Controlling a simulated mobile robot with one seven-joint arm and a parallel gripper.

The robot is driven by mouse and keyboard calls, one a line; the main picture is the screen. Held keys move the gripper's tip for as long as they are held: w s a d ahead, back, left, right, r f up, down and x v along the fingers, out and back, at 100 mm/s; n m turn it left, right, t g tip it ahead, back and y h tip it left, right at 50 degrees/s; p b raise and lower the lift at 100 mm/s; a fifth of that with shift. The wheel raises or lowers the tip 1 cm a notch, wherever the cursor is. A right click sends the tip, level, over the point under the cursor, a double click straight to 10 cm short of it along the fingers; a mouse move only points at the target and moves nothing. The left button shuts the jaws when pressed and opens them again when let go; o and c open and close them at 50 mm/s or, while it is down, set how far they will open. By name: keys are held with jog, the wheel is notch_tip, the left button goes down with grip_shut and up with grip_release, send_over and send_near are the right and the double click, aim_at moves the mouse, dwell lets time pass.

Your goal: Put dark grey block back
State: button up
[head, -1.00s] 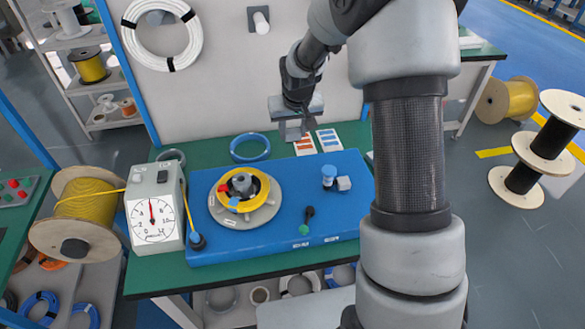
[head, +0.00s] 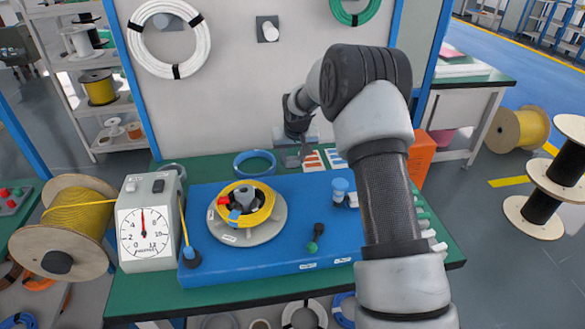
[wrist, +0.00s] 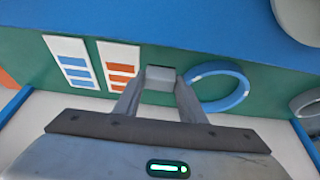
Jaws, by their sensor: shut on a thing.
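My gripper (wrist: 160,85) is shut on a grey block (wrist: 160,73), which sits between the two fingertips in the wrist view. In the head view my gripper (head: 293,160) is at the back of the green table, just left of the orange-marked card (head: 312,161) and right of the blue ring (head: 254,163). The block is small and partly hidden there. I cannot tell whether it touches the table. The blue board (head: 275,245) lies in front of it.
The board carries a round disc with a yellow ring (head: 262,203), a blue-topped peg (head: 340,187) and a green-tipped black piece (head: 318,235). A gauge box (head: 145,225) stands left, beside a yellow cable spool (head: 75,208). A blue-marked card (head: 336,158) lies right of the orange-marked one.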

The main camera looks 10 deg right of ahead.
aim_at(293, 164)
jog(key=shift+f, duration=1.65)
jog(key=shift+f, duration=0.1)
jog(key=shift+f+b, duration=0.15)
jog(key=shift+b, duration=0.25)
jog(key=o, duration=1)
jog(key=shift+r, duration=0.2)
